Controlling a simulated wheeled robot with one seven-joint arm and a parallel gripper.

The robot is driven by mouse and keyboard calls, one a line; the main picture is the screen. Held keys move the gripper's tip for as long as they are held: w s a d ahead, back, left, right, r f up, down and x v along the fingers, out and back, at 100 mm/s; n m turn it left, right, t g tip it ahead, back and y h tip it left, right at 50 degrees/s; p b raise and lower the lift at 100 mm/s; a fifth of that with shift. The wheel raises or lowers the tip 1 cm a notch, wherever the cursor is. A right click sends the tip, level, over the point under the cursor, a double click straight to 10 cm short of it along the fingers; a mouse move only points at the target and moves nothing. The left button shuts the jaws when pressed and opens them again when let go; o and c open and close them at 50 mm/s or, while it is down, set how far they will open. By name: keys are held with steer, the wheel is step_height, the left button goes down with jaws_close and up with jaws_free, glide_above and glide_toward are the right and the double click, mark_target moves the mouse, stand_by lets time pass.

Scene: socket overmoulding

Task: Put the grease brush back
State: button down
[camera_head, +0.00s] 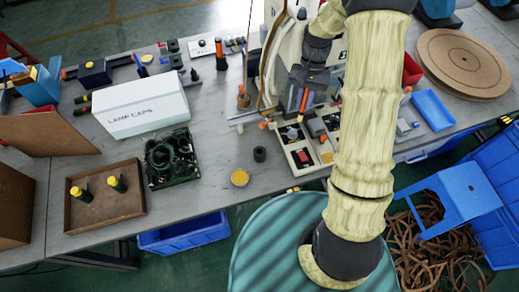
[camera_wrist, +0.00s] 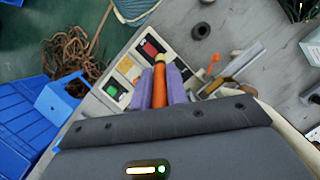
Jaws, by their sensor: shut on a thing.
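My gripper (camera_head: 302,108) is at the moulding machine, above its control panel. In the wrist view its two purple fingers (camera_wrist: 160,88) are shut on an orange handle (camera_wrist: 159,84), which I take to be the grease brush. The handle (camera_head: 304,100) also shows as an orange strip in the head view. A round dish with yellow content (camera_head: 239,177), perhaps grease, stands near the table's front edge. A small brown pot (camera_head: 243,98) with something upright in it stands left of the machine.
The machine panel (camera_wrist: 124,66) has red and green buttons under my gripper. A box marked LAMP CAPS (camera_head: 142,105), a crate of dark cables (camera_head: 171,158) and a blue tray (camera_head: 433,110) also occupy the table.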

stand_by(0.3)
steer(key=s+a+f+n+t+h+b, duration=0.1)
steer(key=s+a+f+n+t+b, duration=0.2)
steer(key=a+f+n+b, duration=0.6)
steer(key=a+f+b, duration=0.4)
steer(key=shift+a+n+t+b, duration=0.25)
steer(key=shift+n+t+b, duration=0.05)
steer(key=shift+t+b, duration=0.1)
step_height(320, 180, down, 6)
steer(key=shift+f, duration=0.15)
steer(key=shift+f+p, duration=0.3)
steer(key=shift+f, duration=1.5)
